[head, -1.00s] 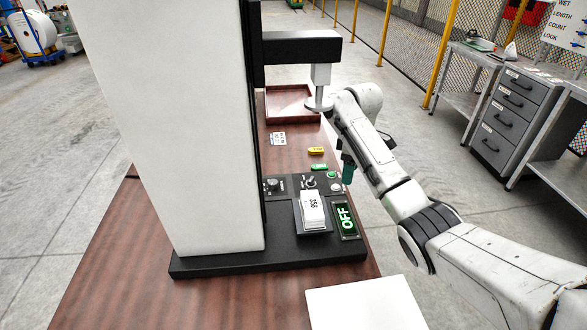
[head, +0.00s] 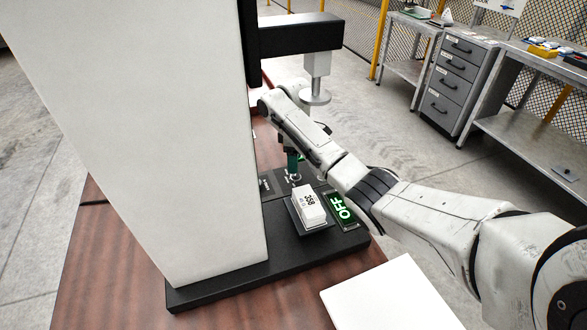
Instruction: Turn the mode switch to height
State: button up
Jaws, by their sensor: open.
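The control panel (head: 281,181) lies on the black base of the hoist and has small knobs and labels that are too small to read. A knob (head: 295,178) shows just under my gripper (head: 293,168); I cannot tell from its label whether it is the mode switch. The gripper's teal fingers point down at the panel, and I cannot tell if they touch the knob. It is open, and my arm hides most of the far side of the panel. The switch's pointing direction is not readable.
The white column (head: 150,120) stands at left, and the black jib arm (head: 298,36) overhangs my arm. A white plate (head: 390,296) lies in front.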

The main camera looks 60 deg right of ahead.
jog(key=shift+s+f, duration=0.1)
jog(key=shift+f, duration=2.25)
jog(key=c, duration=1)
jog(key=shift+c, duration=0.2)
